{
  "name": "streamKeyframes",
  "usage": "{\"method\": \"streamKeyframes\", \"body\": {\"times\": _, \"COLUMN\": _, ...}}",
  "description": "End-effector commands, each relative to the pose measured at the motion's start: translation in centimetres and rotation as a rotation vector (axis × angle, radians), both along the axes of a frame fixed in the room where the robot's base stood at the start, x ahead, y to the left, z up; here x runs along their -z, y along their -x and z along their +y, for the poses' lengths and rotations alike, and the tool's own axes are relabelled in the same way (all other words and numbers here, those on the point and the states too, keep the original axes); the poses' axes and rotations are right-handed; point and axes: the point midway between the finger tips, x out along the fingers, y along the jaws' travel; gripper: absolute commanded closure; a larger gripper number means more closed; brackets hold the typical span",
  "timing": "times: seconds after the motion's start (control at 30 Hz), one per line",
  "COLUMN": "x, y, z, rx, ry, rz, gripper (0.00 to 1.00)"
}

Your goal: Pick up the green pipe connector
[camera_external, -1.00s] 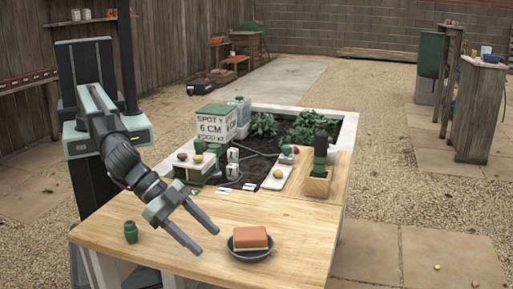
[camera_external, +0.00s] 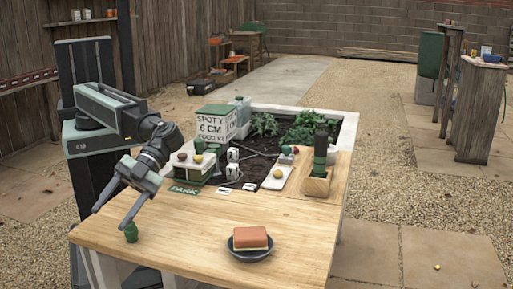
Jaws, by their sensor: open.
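The green pipe connector (camera_external: 131,232) stands upright on the near left part of the wooden table (camera_external: 200,255). My gripper (camera_external: 110,219) is open and points down and to the left. One finger appears right at the connector's top in the picture, and the other is to its left. I cannot tell whether the finger touches the connector or is in front of it or above it. Nothing is held between the fingers.
A dark bowl (camera_external: 252,256) with an orange sponge (camera_external: 250,238) is on the table to the right. Behind are a lettered box (camera_external: 211,127), a planted bed (camera_external: 275,145) and a wooden holder (camera_external: 317,186) with a dark bottle. The table's middle is clear.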

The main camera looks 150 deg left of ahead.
Motion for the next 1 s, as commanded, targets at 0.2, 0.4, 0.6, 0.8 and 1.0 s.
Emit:
{"method": "streamKeyframes", "body": {"times": 0.2, "x": -3.4, "y": 3.1, "z": 0.2, "rx": 0.179, "ry": 0.080, "rz": -0.290, "gripper": 0.47}}
{"method": "streamKeyframes", "body": {"times": 0.4, "x": 1.7, "y": 4.1, "z": 4.4, "rx": 0.229, "ry": -0.168, "rz": -0.421, "gripper": 0.47}}
{"method": "streamKeyframes", "body": {"times": 0.6, "x": 3.8, "y": 4.5, "z": 6.5, "rx": 0.262, "ry": -0.296, "rz": -0.468, "gripper": 0.47}}
{"method": "streamKeyframes", "body": {"times": 0.8, "x": 4.3, "y": 3.9, "z": 5.8, "rx": 0.265, "ry": -0.301, "rz": -0.469, "gripper": 0.47}}
{"method": "streamKeyframes", "body": {"times": 1.0, "x": 4.8, "y": 3.0, "z": 4.5, "rx": 0.263, "ry": -0.300, "rz": -0.468, "gripper": 0.47}}
